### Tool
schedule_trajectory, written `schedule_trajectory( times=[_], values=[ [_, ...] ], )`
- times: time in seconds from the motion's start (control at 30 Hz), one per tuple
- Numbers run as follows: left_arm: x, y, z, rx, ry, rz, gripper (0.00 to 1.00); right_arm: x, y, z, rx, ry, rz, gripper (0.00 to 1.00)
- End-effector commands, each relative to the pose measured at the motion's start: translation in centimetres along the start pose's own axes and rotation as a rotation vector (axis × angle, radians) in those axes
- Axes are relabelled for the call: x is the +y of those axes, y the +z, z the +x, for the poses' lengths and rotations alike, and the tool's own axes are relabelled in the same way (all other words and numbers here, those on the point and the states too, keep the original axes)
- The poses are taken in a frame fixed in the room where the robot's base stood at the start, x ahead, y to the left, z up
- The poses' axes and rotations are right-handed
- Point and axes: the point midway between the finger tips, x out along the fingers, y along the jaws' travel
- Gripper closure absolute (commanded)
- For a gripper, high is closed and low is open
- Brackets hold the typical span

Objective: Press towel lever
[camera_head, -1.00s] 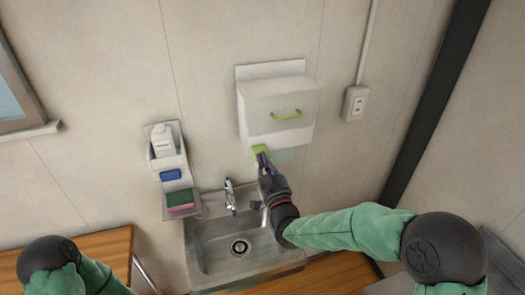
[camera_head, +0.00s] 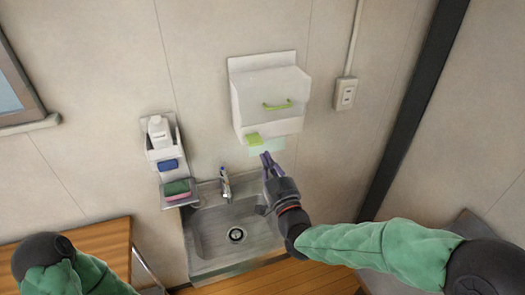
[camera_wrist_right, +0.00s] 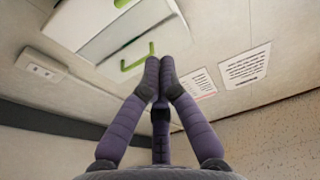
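The white towel dispenser (camera_head: 268,88) hangs on the wall above the sink, with a thin green handle (camera_head: 277,105) on its front. A green lever (camera_head: 253,139) juts out under its lower left part. A pale green towel (camera_head: 267,147) hangs below, beside the lever. My right gripper (camera_head: 266,156) is just under the lever and towel, pointing up at the wall, apart from the lever as far as I can tell. In the right wrist view its purple fingertips (camera_wrist_right: 160,64) are together with nothing between them. The handle shows there too (camera_wrist_right: 137,58). My left gripper is out of view.
A metal sink (camera_head: 215,235) with a faucet (camera_head: 225,184) lies below. A wall rack at left holds a white bottle (camera_head: 159,132), a blue item (camera_head: 168,165) and a sponge (camera_head: 177,188). A wall outlet (camera_head: 345,93) is right of the dispenser.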

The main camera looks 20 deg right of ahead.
Motion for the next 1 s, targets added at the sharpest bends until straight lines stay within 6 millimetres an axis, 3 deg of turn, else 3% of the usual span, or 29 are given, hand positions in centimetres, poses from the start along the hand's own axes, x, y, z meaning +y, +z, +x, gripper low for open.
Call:
schedule_trajectory(
  times=[0.23,1.0],
  values=[
    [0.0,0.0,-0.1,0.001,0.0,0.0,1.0,0.0,-0.2,-1.6,-0.001,0.0,0.0,1.0],
    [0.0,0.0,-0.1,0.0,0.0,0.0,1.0,0.0,-0.2,-1.6,-0.001,0.0,0.0,1.0]
  ],
)
